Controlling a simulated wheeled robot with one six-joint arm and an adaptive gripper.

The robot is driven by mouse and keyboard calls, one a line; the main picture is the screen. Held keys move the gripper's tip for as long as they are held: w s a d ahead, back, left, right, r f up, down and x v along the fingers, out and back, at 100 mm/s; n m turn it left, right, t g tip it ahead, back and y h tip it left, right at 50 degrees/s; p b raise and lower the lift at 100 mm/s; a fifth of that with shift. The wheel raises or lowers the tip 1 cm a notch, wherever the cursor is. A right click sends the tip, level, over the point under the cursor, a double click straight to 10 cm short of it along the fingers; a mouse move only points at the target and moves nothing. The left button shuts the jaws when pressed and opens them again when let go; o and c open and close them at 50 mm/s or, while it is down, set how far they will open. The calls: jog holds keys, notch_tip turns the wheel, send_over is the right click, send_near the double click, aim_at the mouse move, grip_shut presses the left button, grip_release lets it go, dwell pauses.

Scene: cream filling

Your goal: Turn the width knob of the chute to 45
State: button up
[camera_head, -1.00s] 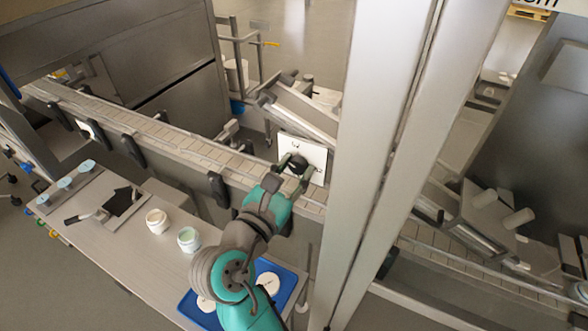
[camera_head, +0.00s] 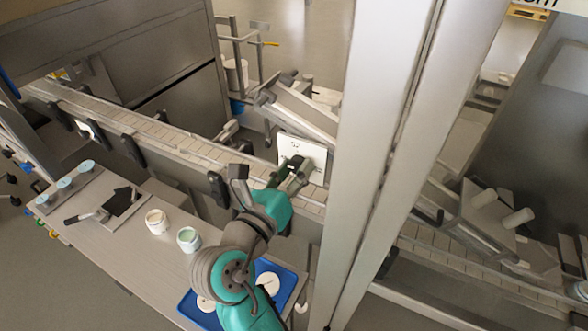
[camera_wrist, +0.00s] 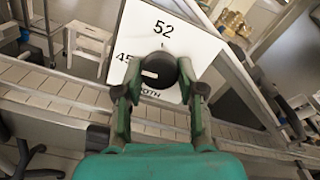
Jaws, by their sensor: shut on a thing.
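The width knob (camera_wrist: 162,68) is black and round, on a white dial plate (camera_wrist: 190,40). The plate shows "52" above the knob, "45" to its left, and partly covered lettering below. A white mark on the knob lies at its lower left, on the side of the "45". My gripper (camera_wrist: 160,86) is shut on the knob, with one finger on each side. In the head view, the dial plate (camera_head: 314,153) stands upright beside the conveyor, and my gripper (camera_head: 293,166) covers most of the knob.
The conveyor (camera_head: 178,139) runs between my arm's base side and the plate. A thick pale post (camera_head: 372,150) stands close right of my arm. A table (camera_head: 130,235) at front left holds two jars (camera_head: 157,221) and a blue tray (camera_head: 288,278).

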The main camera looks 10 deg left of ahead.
jog(key=shift+f, duration=0.15)
jog(key=o, duration=1.1)
jog(key=shift+o, duration=0.2)
jog(key=v, duration=1.2)
